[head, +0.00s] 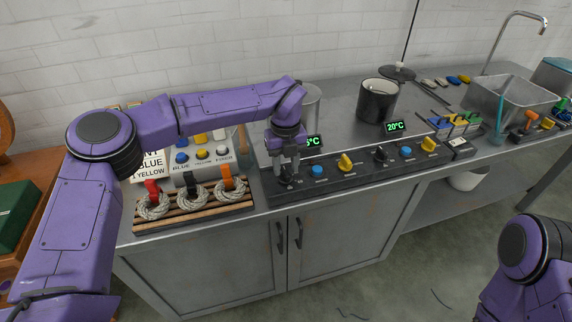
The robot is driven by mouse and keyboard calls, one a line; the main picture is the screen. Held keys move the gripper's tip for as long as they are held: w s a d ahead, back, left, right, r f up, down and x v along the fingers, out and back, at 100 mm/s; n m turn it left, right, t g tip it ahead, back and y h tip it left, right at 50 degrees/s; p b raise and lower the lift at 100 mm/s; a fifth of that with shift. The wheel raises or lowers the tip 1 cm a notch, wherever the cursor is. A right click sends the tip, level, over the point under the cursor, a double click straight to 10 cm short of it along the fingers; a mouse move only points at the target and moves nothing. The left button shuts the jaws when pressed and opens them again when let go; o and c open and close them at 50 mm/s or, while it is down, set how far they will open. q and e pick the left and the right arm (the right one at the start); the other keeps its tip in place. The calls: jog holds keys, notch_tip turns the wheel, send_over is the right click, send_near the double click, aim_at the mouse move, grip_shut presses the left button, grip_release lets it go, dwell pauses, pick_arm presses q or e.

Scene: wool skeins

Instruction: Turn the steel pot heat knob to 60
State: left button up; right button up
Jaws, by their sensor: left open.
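The steel pot (312,104) stands at the back of the counter, largely hidden behind my left arm. A green display (314,142) in front of it is partly covered, so its full reading cannot be told. My left gripper (288,178) is open and points down at the black heat knob (287,183) at the left end of the control strip. The fingers are around or just above this knob; contact cannot be told. My right gripper is out of view; only part of my right arm shows at the lower right.
A blue button (318,171) and a yellow knob (345,162) sit right of the gripper. A black pot (377,101) stands behind a 20°C display (395,127). Wool skeins (197,195) lie on a wooden rack (192,216) at left. A sink (510,98) is at right.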

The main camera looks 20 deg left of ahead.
pick_arm(q)
jog(key=shift+f, duration=0.4)
jog(key=shift+s, duration=0.15)
jog(key=shift+f, duration=0.1)
grip_shut()
